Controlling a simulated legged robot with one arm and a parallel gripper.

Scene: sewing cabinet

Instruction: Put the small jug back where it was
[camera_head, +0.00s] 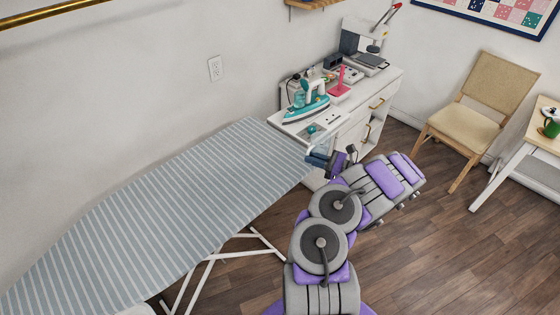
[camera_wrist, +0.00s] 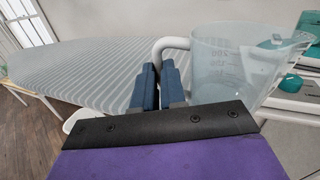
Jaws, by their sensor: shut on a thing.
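The small jug (camera_wrist: 228,68) is clear, with measuring marks and a pale handle (camera_wrist: 172,44). My gripper (camera_wrist: 160,78) has its blue fingers shut on the handle in the wrist view, and the jug is on their right. In the head view my gripper (camera_head: 319,160) is just past the right end of the striped ironing board, by the white cabinet's front corner. The jug (camera_head: 322,143) shows there only faintly, near the fingers. Whether its base touches anything is hidden.
The white cabinet (camera_head: 384,92) carries a teal iron (camera_head: 306,106) near its front edge, a pink item (camera_head: 340,88) and a sewing machine (camera_head: 364,44). The striped ironing board (camera_head: 170,205) lies to the left. A chair (camera_head: 485,110) and side table (camera_head: 546,126) stand right. Open floor (camera_head: 430,240) lies between.

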